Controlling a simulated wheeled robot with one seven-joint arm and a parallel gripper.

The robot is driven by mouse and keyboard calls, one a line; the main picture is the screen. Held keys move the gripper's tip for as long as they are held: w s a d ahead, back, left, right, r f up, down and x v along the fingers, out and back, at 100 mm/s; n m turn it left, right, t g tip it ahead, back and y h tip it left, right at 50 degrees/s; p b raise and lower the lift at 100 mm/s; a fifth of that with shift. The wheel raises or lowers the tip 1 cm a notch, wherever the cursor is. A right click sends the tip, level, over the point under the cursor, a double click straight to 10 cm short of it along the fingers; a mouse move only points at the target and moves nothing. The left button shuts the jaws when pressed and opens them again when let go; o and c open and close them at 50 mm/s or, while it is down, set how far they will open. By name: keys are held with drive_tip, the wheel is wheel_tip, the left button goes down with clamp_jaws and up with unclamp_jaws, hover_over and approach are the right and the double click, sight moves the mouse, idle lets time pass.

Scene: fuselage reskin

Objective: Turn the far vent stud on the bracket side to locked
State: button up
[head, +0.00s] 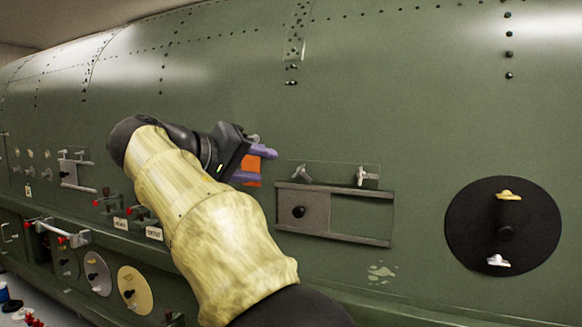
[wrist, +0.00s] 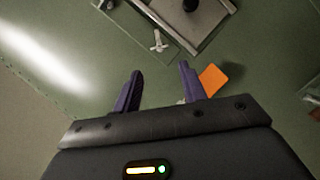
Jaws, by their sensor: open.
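My gripper (head: 262,164) is open and empty, its purple fingers just left of the sliding hatch in the head view. In the wrist view my gripper (wrist: 160,70) shows both fingers apart with green skin between them. Two wing-shaped studs stand above the hatch: a left stud (head: 301,174) and a right stud (head: 364,176). One wing stud (wrist: 158,41) shows beyond the fingertips in the wrist view, untouched. A black disc (head: 465,228) at right carries a gold wing stud (head: 508,195) and a pale wing stud (head: 498,261). I cannot tell which stud is the vent stud.
The hatch has metal rails and a plate with a black knob (head: 298,212). An orange patch (head: 253,168) lies behind my fingers; it also shows in the wrist view (wrist: 214,78). Small red-tipped fittings, labels (head: 153,233) and round covers (head: 135,290) line the lower left.

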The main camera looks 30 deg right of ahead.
sight(296, 171)
drive_tip(key=p+x, duration=0.3)
drive_tip(key=x, duration=0.5)
drive_tip(key=shift+d+r, duration=0.1)
drive_tip(key=shift+d, duration=0.25)
drive_tip(key=shift+w+d+f, duration=0.25)
drive_tip(key=shift+d, duration=0.15)
drive_tip(key=c, duration=0.7)
